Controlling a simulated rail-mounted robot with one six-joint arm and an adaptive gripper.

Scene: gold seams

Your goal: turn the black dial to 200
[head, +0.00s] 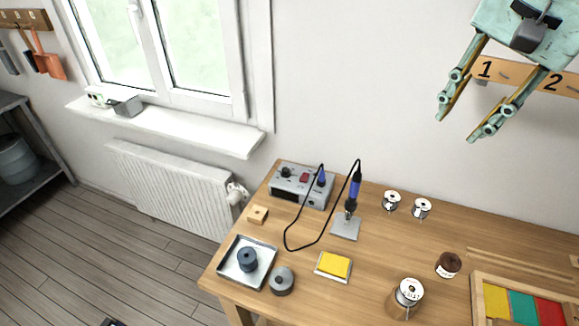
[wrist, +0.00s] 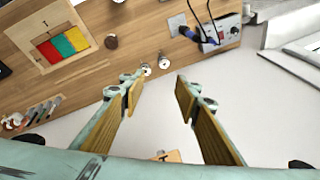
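The black dial (head: 287,171) is a small round knob at the left of a grey soldering station (head: 318,195), which stands at the back left of the wooden bench. A red switch (head: 304,177) sits to its right. The number the dial points to is too small to read. In the wrist view the station (wrist: 211,44) is at the upper right, with the dial (wrist: 234,30) small on it. My gripper (head: 455,128) is open and empty, high up at the right of the head view, well apart from the station. Its fingers (wrist: 159,84) frame bare wall and bench edge in the wrist view.
A blue soldering iron (head: 354,188) with a looping black cable stands right of the station. Solder spools (head: 391,201), a yellow sponge (head: 334,265), a metal tray (head: 232,266) and a colour box (head: 497,301) are on the bench. A numbered rack (head: 500,72) hangs behind my gripper.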

